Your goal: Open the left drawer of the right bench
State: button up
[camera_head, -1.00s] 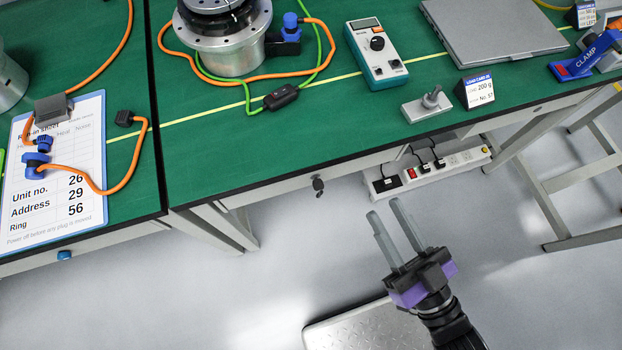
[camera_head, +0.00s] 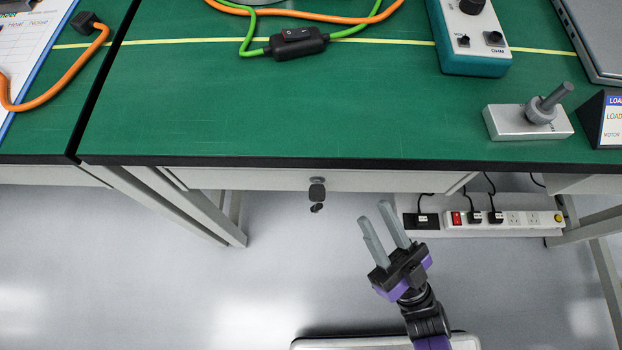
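The right bench (camera_head: 270,115) has a green top with a black front edge. Its left drawer (camera_head: 240,179) is a pale front under that edge and looks closed. A dark lock or knob with a key-like piece (camera_head: 317,194) is on the drawer front. My gripper (camera_head: 376,217) is in front of the bench, to the right of and a little below the lock in the picture. Its two grey fingers are apart with nothing between them, pointing up and left toward the bench. It does not appear to touch the drawer.
A power strip (camera_head: 487,221) with plugs and cords is under the bench, right of my gripper. A joystick box (camera_head: 528,121), a meter (camera_head: 470,40) and an inline switch (camera_head: 297,41) lie on top. Bench legs (camera_head: 175,205) stand left. The floor (camera_head: 120,270) is clear at left.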

jog(key=w+a+n+g+y, duration=0.1)
jog(key=a+y, duration=0.1)
jog(key=y, duration=0.1)
jog(key=n+g+y, duration=1)
jog(key=n+g, duration=0.1)
jog(key=g, duration=0.7)
send_near(296, 183)
jog(key=a, duration=0.2)
jog(key=shift+n+g, duration=0.3)
jog(key=shift+g, duration=0.1)
jog(key=shift+w+x, duration=0.2)
jog(key=shift+x, duration=1.75)
jog(key=shift+w+x, duration=0.25)
jog(key=shift+x, duration=1.65)
jog(key=shift+d+r, duration=0.15)
grip_shut()
